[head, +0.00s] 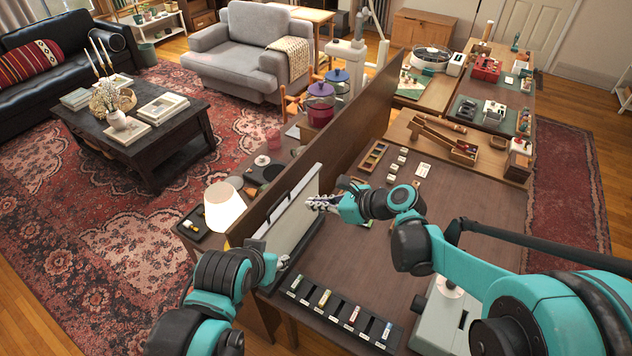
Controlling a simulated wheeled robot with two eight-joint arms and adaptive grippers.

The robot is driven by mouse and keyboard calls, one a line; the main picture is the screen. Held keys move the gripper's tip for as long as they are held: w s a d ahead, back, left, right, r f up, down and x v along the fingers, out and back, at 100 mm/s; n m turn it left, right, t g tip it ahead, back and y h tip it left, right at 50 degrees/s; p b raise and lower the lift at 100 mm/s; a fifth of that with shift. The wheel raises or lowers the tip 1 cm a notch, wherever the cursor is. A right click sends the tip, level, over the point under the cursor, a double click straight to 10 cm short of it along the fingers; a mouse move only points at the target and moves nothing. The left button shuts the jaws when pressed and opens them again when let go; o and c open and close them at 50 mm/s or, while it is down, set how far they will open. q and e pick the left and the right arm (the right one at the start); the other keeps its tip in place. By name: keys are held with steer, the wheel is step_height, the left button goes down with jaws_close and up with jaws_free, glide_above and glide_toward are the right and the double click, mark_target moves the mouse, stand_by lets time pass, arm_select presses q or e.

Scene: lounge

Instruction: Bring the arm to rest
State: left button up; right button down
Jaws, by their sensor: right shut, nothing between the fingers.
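My right arm (410,230) comes in from the right, and its gripper (312,203) is shut and empty above the brown desk (465,222), near the grey board at the desk's left side. My left arm (225,280) comes in from the lower left. Its gripper (281,262) is small in the view, low by the near left corner of the desk, and its fingers are too unclear to tell open from shut.
A black slotted tray (335,318) with several small labelled items lies at the desk's near edge. A brown partition (335,150) stands along the desk's left side. A grey device (440,318) sits at the near right. The desk's middle is clear.

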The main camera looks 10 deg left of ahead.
steer(key=s+d+f+n+t+h+b, duration=0.1)
steer(key=s+d+f+n+h+b, duration=0.2)
steer(key=s+d+n, duration=0.2)
steer(key=s+d+f+n+t+h+b, duration=0.1)
steer(key=s+d+f+n+h+b, duration=0.2)
steer(key=d, duration=1.1)
steer(key=s+d+f+n+t+h+b, duration=0.1)
steer(key=s+d+f+n+h+b, duration=0.2)
steer(key=s+d+n, duration=0.6)
steer(key=n+h, duration=0.2)
steer(key=n, duration=0.3)
steer(key=shift+s+d+f+b, duration=0.2)
steer(key=shift+d+f+b, duration=0.1)
steer(key=shift+d+b, duration=0.1)
